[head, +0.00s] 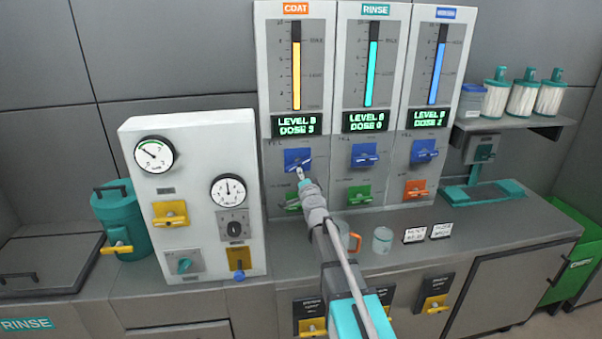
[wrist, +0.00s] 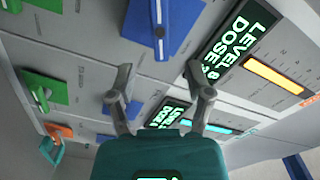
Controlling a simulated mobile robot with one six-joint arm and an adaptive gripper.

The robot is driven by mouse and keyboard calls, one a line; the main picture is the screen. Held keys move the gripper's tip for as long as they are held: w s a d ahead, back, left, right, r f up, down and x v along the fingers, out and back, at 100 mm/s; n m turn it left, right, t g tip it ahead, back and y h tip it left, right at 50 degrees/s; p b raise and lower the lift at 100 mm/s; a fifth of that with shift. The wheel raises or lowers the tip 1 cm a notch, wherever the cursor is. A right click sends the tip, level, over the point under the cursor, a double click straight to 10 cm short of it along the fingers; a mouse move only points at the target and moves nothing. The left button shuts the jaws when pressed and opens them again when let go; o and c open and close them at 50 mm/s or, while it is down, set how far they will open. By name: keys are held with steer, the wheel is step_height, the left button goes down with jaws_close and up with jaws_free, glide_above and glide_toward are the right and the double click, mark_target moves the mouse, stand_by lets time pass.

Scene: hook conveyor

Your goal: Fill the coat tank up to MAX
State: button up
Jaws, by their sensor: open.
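The coat tank panel (head: 265,95) is at the left of three panels, under an orange COAT label. Its yellow level column (head: 296,75) reaches close to the upper mark; I cannot tell whether it meets it exactly. Its green display (head: 296,125) seems to read level 8, with an unclear dose digit. The blue fill valve (head: 297,155) is below, and shows in the wrist view (wrist: 180,25). My gripper (head: 301,176) is in front of that valve. In the wrist view my gripper (wrist: 160,80) has its fingers apart and empty, with the valve beyond them.
A green valve (head: 292,200) below is partly hidden by my arm. The rinse panel's blue valve (head: 364,154) is just to the right. A gauge box (head: 190,195) stands at left.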

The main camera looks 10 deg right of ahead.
steer(key=shift+s, duration=1.05)
steer(key=shift+d, duration=0.15)
stand_by(1.7)
